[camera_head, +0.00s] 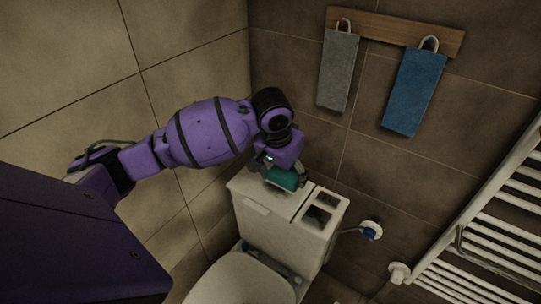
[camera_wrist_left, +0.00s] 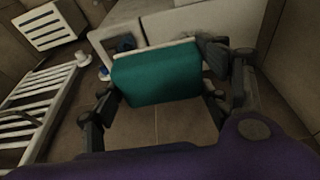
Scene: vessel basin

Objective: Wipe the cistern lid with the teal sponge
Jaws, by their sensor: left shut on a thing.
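The teal sponge (camera_head: 283,179) is in my left gripper (camera_head: 281,172), whose fingers are shut on its two sides. In the head view it is at the cistern lid (camera_head: 262,194), near the back edge; whether it touches the lid I cannot tell. The left wrist view shows the sponge (camera_wrist_left: 157,75) large between the fingers of my left gripper (camera_wrist_left: 160,92), with a white edge of the cistern behind it. My right gripper is not in view.
The toilet bowl (camera_head: 240,282) is in front of the cistern. A blue-handled valve (camera_head: 370,231) and a white towel radiator (camera_head: 480,240) are at the right. Grey (camera_head: 339,70) and blue (camera_head: 413,90) towels hang from a wooden rail (camera_head: 395,30) above.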

